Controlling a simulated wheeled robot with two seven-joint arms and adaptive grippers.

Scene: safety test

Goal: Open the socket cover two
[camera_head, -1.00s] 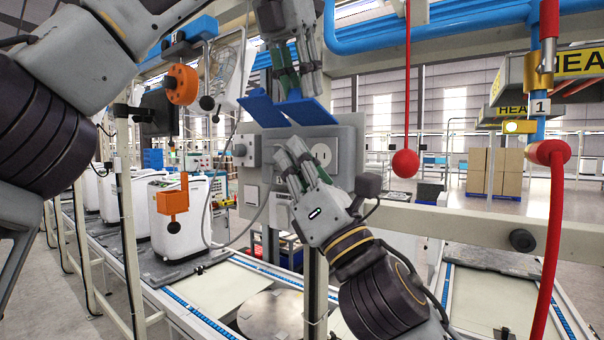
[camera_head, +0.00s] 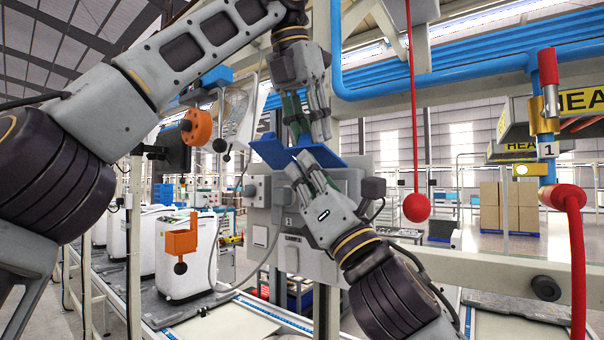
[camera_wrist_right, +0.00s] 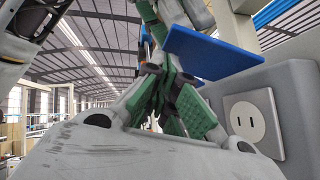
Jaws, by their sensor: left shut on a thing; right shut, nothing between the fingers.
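A grey socket box (camera_head: 350,182) hangs on a post, with two blue covers, a left one (camera_head: 268,152) and a right one (camera_head: 322,155), both raised from its front. My left gripper (camera_head: 302,138) reaches down from above and is shut at the covers' inner edges; which cover edge it pinches is hard to see. My right gripper (camera_head: 298,172) comes from below right, shut and empty, just under the covers in front of the box. In the right wrist view, a blue cover (camera_wrist_right: 210,54) stands out above a white socket (camera_wrist_right: 252,121). The other socket is hidden.
A red ball (camera_head: 416,208) hangs on a red cord right of the box. A thick red hose (camera_head: 577,250) and blue pipes (camera_head: 420,88) are at right and above. An orange bracket (camera_head: 180,242) and white machines (camera_head: 185,265) are at left.

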